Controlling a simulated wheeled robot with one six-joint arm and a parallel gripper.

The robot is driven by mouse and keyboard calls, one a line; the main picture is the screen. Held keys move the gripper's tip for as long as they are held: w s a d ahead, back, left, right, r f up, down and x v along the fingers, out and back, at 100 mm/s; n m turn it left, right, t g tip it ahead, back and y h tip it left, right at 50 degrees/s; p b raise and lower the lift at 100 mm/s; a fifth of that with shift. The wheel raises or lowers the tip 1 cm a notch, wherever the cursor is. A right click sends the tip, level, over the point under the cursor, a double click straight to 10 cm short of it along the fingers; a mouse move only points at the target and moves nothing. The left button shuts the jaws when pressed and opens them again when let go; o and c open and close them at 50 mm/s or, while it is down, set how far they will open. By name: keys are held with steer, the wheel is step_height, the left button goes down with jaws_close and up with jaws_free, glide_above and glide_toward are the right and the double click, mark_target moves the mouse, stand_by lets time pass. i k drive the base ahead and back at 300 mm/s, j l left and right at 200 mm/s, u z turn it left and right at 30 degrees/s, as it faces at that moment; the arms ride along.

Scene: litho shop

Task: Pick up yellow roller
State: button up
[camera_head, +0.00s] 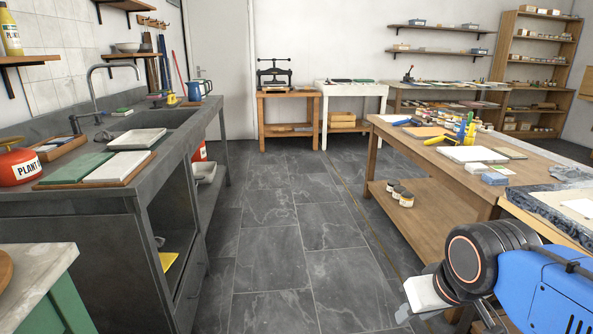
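A yellow, upright-looking tool (466,129) stands on the wooden worktable (401,134) at the right, toward its far side. It may be the yellow roller, but it is too small to be sure. A flat yellow-orange piece (437,140) lies to its left on the same table. My arm reaches in from the lower right, and a pale end part, seemingly my gripper (420,296), shows low in front of the table. It is well apart from the yellow tool. Its fingers are not clear, and I see nothing held.
A dark sink counter (105,195) lines the left. The tiled floor (292,230) between is clear.

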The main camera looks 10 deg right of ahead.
mark_target(436, 140)
steer(key=i+z, duration=0.1)
steer(key=i, duration=0.75)
steer(key=i+j+z, duration=0.15)
steer(key=i, duration=0.65)
